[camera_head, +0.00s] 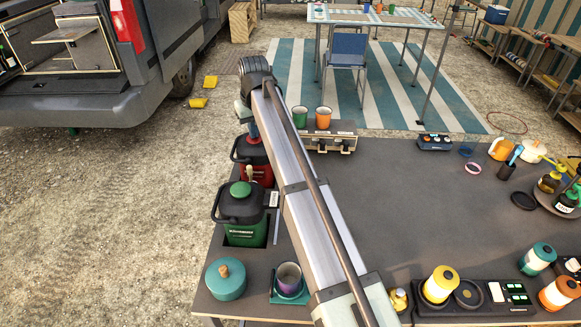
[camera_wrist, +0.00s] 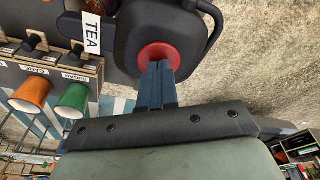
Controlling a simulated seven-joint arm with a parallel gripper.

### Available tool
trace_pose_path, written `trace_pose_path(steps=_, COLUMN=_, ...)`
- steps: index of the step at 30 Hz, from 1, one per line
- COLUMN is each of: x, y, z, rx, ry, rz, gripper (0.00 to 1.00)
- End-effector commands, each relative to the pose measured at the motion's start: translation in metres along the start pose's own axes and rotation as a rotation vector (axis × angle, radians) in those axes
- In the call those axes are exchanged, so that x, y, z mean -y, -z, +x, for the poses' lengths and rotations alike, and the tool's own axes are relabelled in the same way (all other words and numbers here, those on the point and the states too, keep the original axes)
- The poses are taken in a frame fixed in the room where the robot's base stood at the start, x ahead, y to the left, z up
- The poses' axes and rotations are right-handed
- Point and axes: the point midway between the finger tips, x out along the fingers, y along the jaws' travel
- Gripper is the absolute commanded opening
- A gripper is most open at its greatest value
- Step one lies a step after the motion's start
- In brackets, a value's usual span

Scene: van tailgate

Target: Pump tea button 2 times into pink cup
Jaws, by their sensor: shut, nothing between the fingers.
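The tea dispenser is a dark-lidded red jug (camera_head: 262,174) at the table's left edge in the head view. In the wrist view its dark top (camera_wrist: 190,28) shows, with a red round button (camera_wrist: 158,54) and a white TEA label (camera_wrist: 92,33) beside it. My gripper (camera_wrist: 158,68) is shut and empty, its blue fingertips right at the button; whether they press it I cannot tell. The gripper also shows in part in the head view (camera_head: 253,131).
A green dispenser (camera_head: 242,227) stands in front of the red one. A teal lidded pot (camera_head: 226,281) is near the front left corner. Green (camera_head: 300,116) and orange (camera_head: 323,116) cups stand at the sugar unit (camera_head: 328,138). The middle of the table (camera_head: 410,205) is clear.

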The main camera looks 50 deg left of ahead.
Motion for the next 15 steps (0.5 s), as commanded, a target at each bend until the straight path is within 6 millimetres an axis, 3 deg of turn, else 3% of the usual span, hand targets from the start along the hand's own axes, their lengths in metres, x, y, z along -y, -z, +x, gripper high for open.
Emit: trace_pose_path(steps=15, x=0.0001, y=-0.0011, z=0.0034, rx=0.001, ry=0.000, rz=0.000, gripper=0.00)
